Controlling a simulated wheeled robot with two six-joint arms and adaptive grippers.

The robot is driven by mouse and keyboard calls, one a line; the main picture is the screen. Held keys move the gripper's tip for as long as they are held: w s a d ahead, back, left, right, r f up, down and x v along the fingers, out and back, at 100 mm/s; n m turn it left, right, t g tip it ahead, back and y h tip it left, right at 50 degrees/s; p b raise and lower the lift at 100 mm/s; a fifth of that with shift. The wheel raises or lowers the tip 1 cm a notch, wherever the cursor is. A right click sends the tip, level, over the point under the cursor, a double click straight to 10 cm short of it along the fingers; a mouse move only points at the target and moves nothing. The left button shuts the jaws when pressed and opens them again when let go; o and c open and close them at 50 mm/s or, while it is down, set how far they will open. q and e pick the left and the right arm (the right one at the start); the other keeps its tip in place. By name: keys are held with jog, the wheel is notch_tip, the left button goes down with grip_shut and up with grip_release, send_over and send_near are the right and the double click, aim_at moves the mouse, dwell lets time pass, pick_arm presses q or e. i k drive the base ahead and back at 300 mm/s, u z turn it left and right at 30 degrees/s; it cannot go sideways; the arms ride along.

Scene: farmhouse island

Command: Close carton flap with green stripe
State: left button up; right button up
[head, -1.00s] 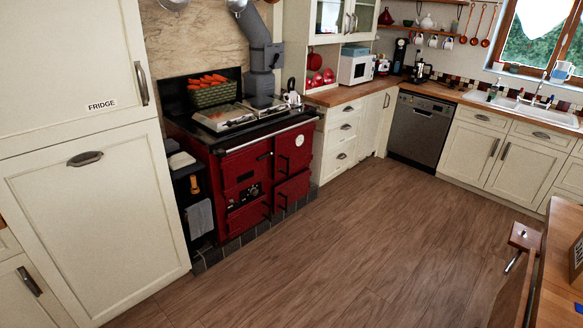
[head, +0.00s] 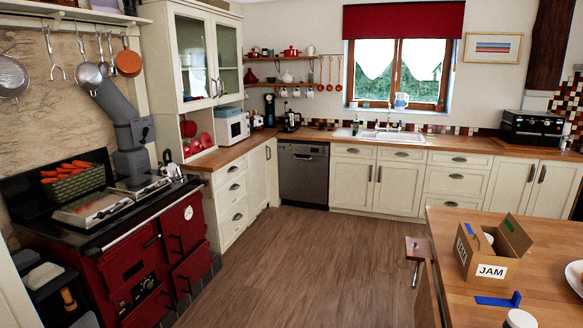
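A brown cardboard carton (head: 478,262) stands on the wooden island at the lower right of the head view. It bears a white JAM label on its front and more lettering on its left side. Its top is open. A raised flap (head: 514,236) stands up at its right side. A pale round thing shows inside the carton. Neither of my grippers is in view.
The wooden island (head: 540,284) has a blue item (head: 498,300), a white-topped jar (head: 520,319) and part of a plate with food (head: 575,280) at the right edge. A red stove (head: 150,262) stands left. The wooden floor (head: 300,270) between is clear.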

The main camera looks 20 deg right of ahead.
aim_at(520, 240)
jog(key=z, duration=0.7)
jog(key=i, duration=1.1)
jog(key=z, duration=0.75)
